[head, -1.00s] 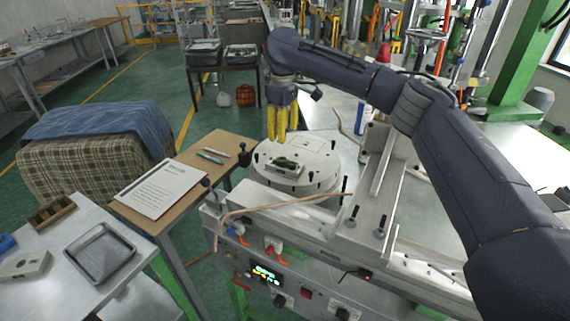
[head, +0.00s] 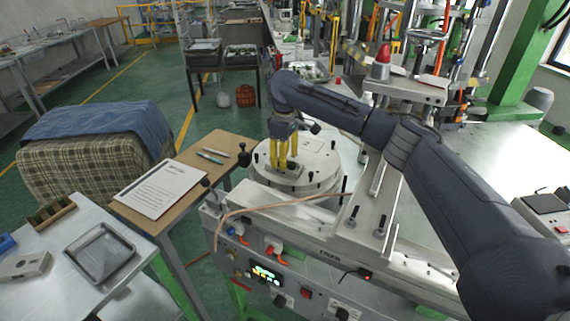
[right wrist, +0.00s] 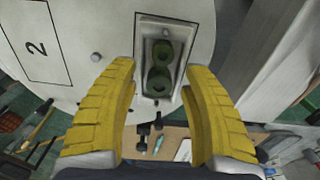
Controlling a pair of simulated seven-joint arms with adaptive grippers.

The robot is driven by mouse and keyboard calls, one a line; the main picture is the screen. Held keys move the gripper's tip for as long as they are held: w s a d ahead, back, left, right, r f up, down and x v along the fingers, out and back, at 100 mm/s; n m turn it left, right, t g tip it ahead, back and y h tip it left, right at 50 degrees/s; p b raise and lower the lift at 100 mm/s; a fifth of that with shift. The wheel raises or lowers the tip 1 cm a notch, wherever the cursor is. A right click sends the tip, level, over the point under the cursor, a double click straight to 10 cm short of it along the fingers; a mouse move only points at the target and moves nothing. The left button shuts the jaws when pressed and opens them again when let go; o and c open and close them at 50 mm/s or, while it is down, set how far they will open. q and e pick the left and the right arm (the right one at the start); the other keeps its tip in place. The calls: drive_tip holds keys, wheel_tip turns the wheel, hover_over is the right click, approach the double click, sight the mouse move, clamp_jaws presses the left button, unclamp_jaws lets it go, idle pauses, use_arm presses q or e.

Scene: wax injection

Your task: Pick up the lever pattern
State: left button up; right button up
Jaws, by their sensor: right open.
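The lever pattern (right wrist: 160,67) is a dark green piece with two round ends. It lies in a rectangular recess of a metal mould on the round white plate (right wrist: 98,20), as the right wrist view shows. In the head view the round plate (head: 318,158) sits on the machine, and my right gripper's yellow fingers mostly hide the pattern. My right gripper (head: 287,166) is over the mould, pointing down. In the right wrist view its fingers (right wrist: 160,110) are spread, one on each side of the mould, with nothing between the tips. My left gripper is not in view.
Black knobs and pins stand around the plate, one black knob (head: 244,158) at its left. A clipboard sheet (head: 160,188) and pens lie on the wooden board to the left. A metal tray (head: 100,250) is on the front left table. A control panel (head: 268,273) faces the front.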

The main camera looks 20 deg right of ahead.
drive_tip(key=shift+f, duration=0.35)
drive_tip(key=c, duration=1)
